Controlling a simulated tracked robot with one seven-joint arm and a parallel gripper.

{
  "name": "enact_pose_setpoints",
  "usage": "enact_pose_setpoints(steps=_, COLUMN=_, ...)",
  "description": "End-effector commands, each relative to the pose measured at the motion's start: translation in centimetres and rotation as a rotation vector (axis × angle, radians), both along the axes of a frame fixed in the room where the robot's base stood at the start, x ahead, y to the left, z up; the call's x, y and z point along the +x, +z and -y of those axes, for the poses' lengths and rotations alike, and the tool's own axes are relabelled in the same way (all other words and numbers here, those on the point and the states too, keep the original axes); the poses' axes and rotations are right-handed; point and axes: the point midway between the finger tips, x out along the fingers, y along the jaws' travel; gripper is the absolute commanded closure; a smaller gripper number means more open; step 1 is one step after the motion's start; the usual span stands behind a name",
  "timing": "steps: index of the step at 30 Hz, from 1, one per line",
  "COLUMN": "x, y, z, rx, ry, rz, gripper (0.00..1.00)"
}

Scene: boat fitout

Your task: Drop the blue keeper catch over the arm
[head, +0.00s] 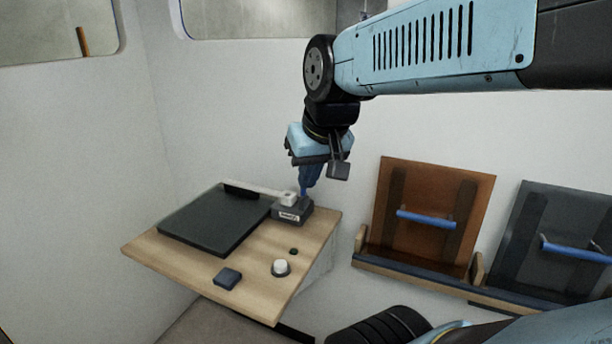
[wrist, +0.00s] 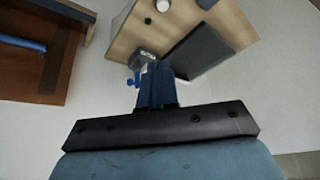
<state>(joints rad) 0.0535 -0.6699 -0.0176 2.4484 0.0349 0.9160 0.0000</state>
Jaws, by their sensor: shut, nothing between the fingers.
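A pale arm (head: 262,191) lies along the far edge of a dark board, its near end over a grey labelled block (head: 292,214). The block also shows in the wrist view (wrist: 143,58). A small bright blue piece, which looks like the keeper catch (wrist: 132,82), sits beside the block in the wrist view. In the head view my gripper mostly covers it, so I cannot tell its exact angle. My gripper (head: 304,194) points down right at the block, its blue fingers shut and empty. In the wrist view its fingertips (wrist: 157,66) overlap the block's edge.
The dark board (head: 215,224) covers much of the wooden table (head: 180,262). Brown (head: 430,215) and grey (head: 565,240) panels with blue bars stand at right.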

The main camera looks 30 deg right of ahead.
Motion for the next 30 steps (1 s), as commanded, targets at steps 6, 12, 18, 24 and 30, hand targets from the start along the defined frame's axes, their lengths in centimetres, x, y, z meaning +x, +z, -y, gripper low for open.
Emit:
enact_pose_setpoints(steps=6, x=5.1, y=0.5, z=3.2, rx=0.101, ry=-0.159, rz=-0.085, gripper=1.00)
enact_pose_setpoints(steps=12, x=9.7, y=0.2, z=7.3, rx=0.199, ry=-0.308, rz=-0.152, gripper=1.00)
enact_pose_setpoints(steps=18, x=13.8, y=-1.1, z=12.4, rx=0.300, ry=-0.459, rz=-0.209, gripper=1.00)
enact_pose_setpoints(steps=24, x=16.9, y=-2.9, z=17.9, rx=0.392, ry=-0.594, rz=-0.251, gripper=1.00)
enact_pose_setpoints(steps=30, x=18.4, y=-4.3, z=21.3, rx=0.448, ry=-0.671, rz=-0.272, gripper=1.00)
